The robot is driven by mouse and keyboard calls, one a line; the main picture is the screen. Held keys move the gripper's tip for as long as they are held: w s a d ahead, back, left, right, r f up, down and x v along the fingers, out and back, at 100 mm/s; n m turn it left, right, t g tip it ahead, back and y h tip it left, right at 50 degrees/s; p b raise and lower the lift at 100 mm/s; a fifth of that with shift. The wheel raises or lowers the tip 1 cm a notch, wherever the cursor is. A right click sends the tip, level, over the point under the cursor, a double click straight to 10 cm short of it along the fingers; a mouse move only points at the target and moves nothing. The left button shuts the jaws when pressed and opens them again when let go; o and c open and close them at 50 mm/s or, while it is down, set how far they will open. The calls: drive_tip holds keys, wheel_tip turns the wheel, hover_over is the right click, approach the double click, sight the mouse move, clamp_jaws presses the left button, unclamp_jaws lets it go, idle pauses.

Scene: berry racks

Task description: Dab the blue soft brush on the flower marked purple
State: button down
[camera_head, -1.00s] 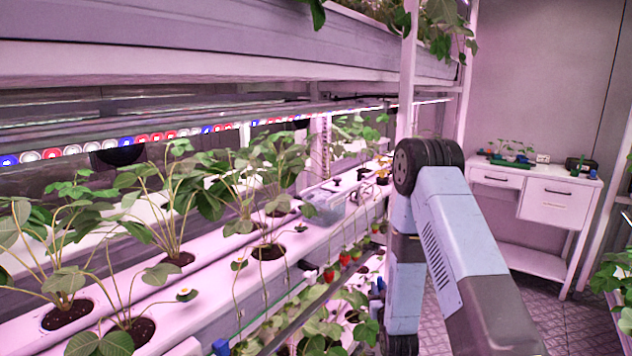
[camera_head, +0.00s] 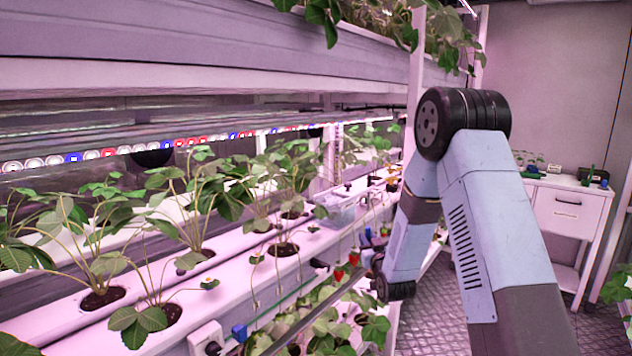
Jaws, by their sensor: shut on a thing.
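My arm (camera_head: 515,240) rises from the lower right to a dark joint and bends down in front of the rack. Its lower end reaches beside the rack edge. I cannot make out my gripper's fingers; they are hidden or too small. Small blue parts (camera_head: 366,237) show beside the lower arm, but I cannot tell whether they are the blue brush. I see no purple mark on either.
Strawberry plants grow in the white gutter (camera_head: 60,345). A small blue piece (camera_head: 240,332) sits by a white box (camera_head: 205,339) at its front edge. Red berries (camera_head: 353,257) hang near my arm. A clear bin (camera_head: 342,212) stands farther along. A cabinet (camera_head: 568,213) stands at the back right.

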drive_tip(key=a+r+n+y, duration=0.15)
drive_tip(key=a+r, duration=0.25)
drive_tip(key=r, duration=0.4)
drive_tip(key=s+a+r+n+y, duration=0.1)
drive_tip(key=a+r+y, duration=0.1)
drive_tip(key=a+r, duration=0.35)
drive_tip(key=a+r+n+y, duration=0.1)
drive_tip(key=a+r+y, duration=0.15)
drive_tip(key=r, duration=0.65)
drive_tip(key=s+a+f, duration=0.2)
drive_tip(key=a+f, duration=0.3)
drive_tip(key=f, duration=0.3)
drive_tip(key=shift+a+f+n, duration=0.2)
drive_tip(key=shift+a+n, duration=0.05)
drive_tip(key=shift+n, duration=0.2)
drive_tip(key=shift+f, duration=0.6)
idle(0.4)
drive_tip(key=shift+r, duration=0.15)
wheel_tip(320, 180, up, 7)
idle(0.9)
